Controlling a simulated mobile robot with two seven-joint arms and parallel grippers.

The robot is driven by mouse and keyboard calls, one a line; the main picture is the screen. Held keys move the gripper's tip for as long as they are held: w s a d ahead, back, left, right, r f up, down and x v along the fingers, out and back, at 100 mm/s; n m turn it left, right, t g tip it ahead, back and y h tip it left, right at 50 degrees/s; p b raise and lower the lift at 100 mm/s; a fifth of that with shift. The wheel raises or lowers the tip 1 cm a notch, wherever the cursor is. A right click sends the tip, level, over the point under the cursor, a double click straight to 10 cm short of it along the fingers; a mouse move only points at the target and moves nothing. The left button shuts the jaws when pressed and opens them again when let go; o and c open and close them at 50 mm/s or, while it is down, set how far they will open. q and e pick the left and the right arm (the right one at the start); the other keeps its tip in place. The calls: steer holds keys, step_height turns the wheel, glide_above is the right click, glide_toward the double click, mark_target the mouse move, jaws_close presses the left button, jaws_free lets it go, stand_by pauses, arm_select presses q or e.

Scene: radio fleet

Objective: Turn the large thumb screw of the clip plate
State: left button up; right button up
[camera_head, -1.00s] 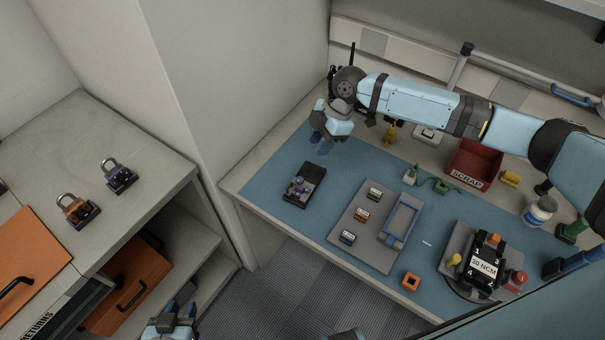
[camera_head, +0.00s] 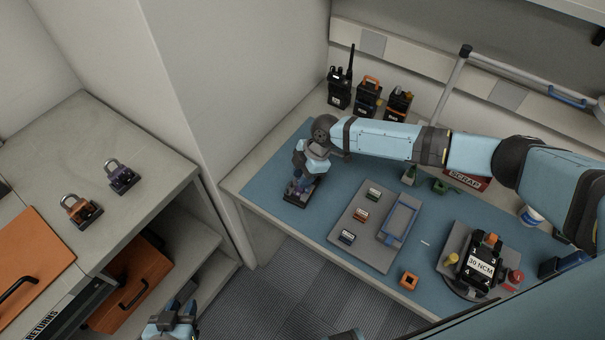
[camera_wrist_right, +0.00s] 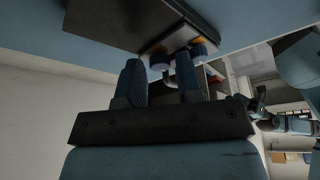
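The clip plate (camera_head: 312,172) is a small dark plate on the blue mat, at the left end of the bench. In the right wrist view the plate (camera_wrist_right: 125,18) is at the top, with rounded blue-purple thumb screws (camera_wrist_right: 160,62) by the fingertips. My right gripper (camera_head: 302,180) is over the plate and hides much of it. In its wrist view the two fingers (camera_wrist_right: 160,80) stand apart, with a screw near the gap; contact is not clear. Which screw is the large one is not clear. My left gripper (camera_head: 172,308) is low at the bottom edge, away from the bench.
A grey tray (camera_head: 352,248) with small modules lies right of the plate. Further right is a black device labelled 30 NCM (camera_head: 480,265). Several radios (camera_head: 368,97) stand at the back. Two padlocks (camera_head: 122,176) are on the left cabinet. An orange block (camera_head: 409,280) is at the front.

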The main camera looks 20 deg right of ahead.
jaws_close()
steer(key=shift+s+r+m+p, duration=0.1)
steer(key=shift+r+m+p, duration=0.05)
steer(key=shift+m+p, duration=0.4)
steer(key=shift+m+t, duration=0.25)
steer(key=shift+t, duration=0.05)
jaws_free()
